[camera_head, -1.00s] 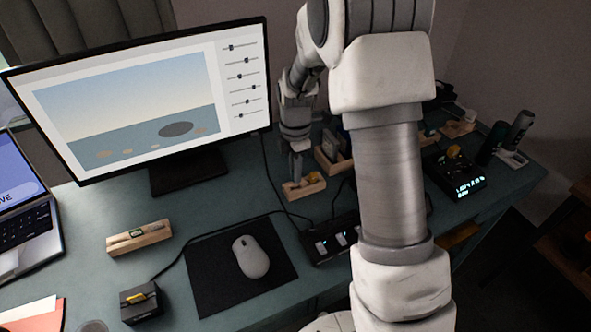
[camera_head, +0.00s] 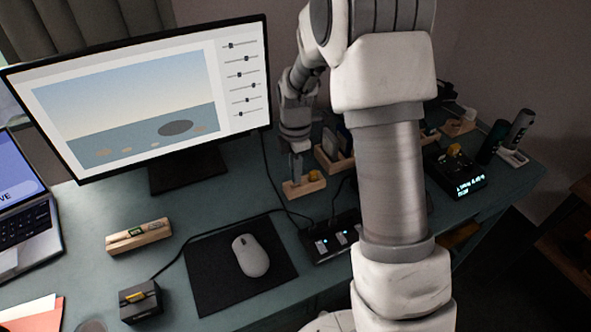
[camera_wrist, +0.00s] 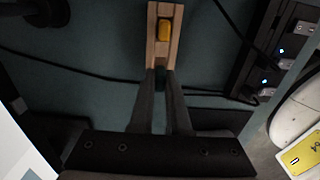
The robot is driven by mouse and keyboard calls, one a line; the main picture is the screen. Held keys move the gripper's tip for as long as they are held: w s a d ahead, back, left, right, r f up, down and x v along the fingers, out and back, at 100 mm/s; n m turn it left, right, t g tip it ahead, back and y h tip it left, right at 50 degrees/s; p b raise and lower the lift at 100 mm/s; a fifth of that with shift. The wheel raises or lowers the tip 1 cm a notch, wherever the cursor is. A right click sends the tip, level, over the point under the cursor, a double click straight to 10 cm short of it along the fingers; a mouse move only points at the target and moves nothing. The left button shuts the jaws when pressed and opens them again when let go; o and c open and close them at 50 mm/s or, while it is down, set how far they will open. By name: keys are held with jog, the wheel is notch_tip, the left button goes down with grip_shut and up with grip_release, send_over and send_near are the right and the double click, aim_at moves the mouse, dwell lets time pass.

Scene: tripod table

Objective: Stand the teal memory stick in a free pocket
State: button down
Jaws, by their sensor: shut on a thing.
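A pale wooden holder (camera_head: 304,188) stands on the desk beyond the mouse pad. A yellow stick (camera_head: 314,176) stands in its right part. In the wrist view the holder (camera_wrist: 153,52) runs away from me, with the yellow stick (camera_wrist: 164,30) in it. My gripper (camera_head: 295,172) points down over the holder's left part; in the wrist view its fingertips (camera_wrist: 163,76) meet the holder's near end. It is shut on the teal memory stick (camera_wrist: 163,84), which shows only as a dark teal strip between the fingers. Its lower end is hidden; I cannot tell whether it is in a pocket.
Another wooden holder (camera_head: 140,237) with small items lies at left. A dark hub (camera_head: 335,240) with lit slots and cables is near the gripper. More holders (camera_head: 331,160) stand just behind. The monitor (camera_head: 140,95) rises to the left; a mouse (camera_head: 250,256) lies in front.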

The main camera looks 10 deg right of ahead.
jog(key=shift+f+b, duration=0.65)
jog(key=shift+f, duration=0.5)
jog(key=c, duration=0.8)
grip_release()
notch_tip(320, 180, up, 18)
jog(key=p, duration=0.3)
jog(key=shift+f+p, duration=0.25)
jog(key=shift+p, duration=0.1)
